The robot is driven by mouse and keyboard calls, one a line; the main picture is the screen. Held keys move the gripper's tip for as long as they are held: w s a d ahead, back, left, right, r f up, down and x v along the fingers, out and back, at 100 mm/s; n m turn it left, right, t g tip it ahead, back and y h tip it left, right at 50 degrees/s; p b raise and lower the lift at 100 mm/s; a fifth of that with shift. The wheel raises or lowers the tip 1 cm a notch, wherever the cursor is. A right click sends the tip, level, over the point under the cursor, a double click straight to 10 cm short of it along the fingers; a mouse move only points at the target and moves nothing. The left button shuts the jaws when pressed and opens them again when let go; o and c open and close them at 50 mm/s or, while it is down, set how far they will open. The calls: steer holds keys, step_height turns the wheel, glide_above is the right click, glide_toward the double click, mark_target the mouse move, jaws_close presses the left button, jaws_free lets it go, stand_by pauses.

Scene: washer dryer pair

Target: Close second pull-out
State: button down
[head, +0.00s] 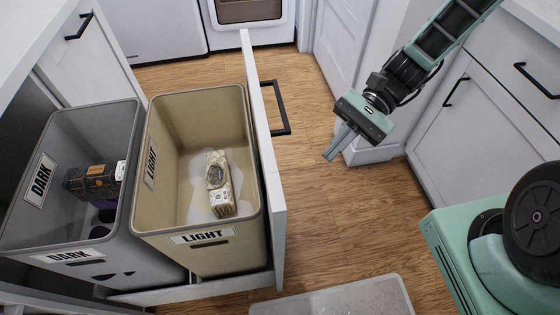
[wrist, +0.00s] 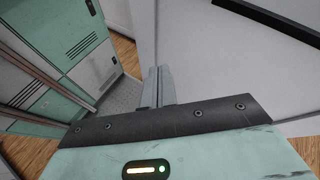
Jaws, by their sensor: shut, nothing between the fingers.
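The pull-out stands open, with a white front panel (head: 264,150) and a black bar handle (head: 275,108) on its outer face. It carries a grey bin (head: 120,130) labelled DARK and a beige bin (head: 240,110) labelled LIGHT. My gripper (head: 332,155) is shut and empty, pointing down to the right of the front panel and apart from it in the head view. In the wrist view its closed fingers (wrist: 160,85) show beside a white panel (wrist: 215,65) with a black handle (wrist: 270,15); I cannot tell whether they touch it.
A patterned box (head: 218,185) lies in the beige bin and a dark box (head: 95,183) is in the grey one. White cabinets with black handles (head: 456,92) stand at right. Wood floor (head: 305,215) is clear between the panel and the right cabinets. White appliances stand behind.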

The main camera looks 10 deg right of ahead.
steer(key=w+d+f+m+t+y+b, duration=0.4)
steer(key=w+f+m+t+y, duration=0.25)
steer(key=f+m, duration=0.2)
steer(key=a+b, duration=0.1)
steer(key=a, duration=1.2)
steer(key=shift+w+a+m, duration=0.25)
steer(key=shift+m, duration=0.1)
steer(key=shift+r, duration=0.1)
